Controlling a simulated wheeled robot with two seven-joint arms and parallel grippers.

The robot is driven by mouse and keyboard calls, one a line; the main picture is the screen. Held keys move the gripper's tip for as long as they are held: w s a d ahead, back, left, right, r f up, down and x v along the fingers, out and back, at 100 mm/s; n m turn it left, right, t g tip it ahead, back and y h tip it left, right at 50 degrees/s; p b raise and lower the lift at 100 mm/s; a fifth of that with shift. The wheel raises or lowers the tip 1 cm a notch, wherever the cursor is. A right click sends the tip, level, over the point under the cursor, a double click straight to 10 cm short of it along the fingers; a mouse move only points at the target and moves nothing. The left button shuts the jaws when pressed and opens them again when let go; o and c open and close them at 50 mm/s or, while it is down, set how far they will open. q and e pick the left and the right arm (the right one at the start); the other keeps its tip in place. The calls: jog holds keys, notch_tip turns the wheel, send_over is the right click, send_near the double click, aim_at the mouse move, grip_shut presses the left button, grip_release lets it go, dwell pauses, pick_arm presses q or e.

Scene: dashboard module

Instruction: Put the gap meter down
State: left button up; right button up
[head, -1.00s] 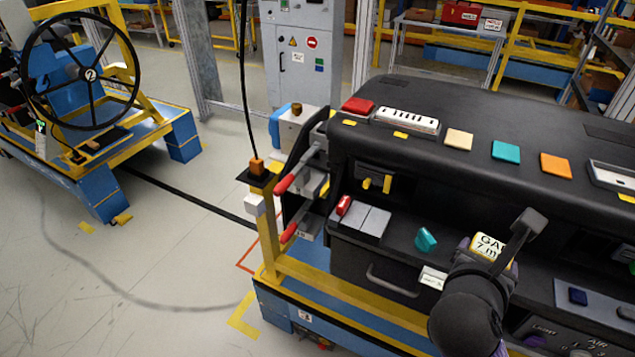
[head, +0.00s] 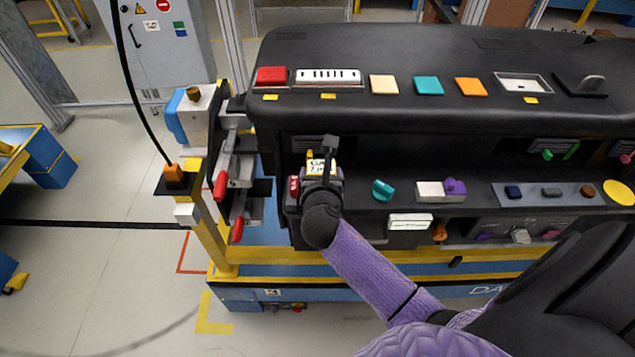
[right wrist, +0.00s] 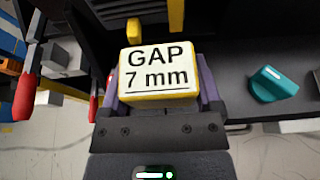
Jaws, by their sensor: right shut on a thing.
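The gap meter (right wrist: 158,72) is a yellow block with a white face that reads "GAP 7 mm". My right gripper (head: 322,180) is shut on it, and the purple fingers show on both sides of it in the right wrist view. In the head view the gap meter (head: 321,166) is at the left end of the dashboard module's (head: 400,45) lower ledge, in front of the dark recess. I cannot tell whether it touches the ledge. My left gripper is not in view.
A teal knob (head: 383,190) stands on the ledge right of my right gripper, with a white and purple block (head: 441,190) farther right. Red-handled clamps (head: 220,186) are to the left. A yellow post (head: 205,225) stands at the module's left end.

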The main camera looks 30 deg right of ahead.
jog(key=shift+f, duration=0.7)
jog(key=shift+r, duration=0.15)
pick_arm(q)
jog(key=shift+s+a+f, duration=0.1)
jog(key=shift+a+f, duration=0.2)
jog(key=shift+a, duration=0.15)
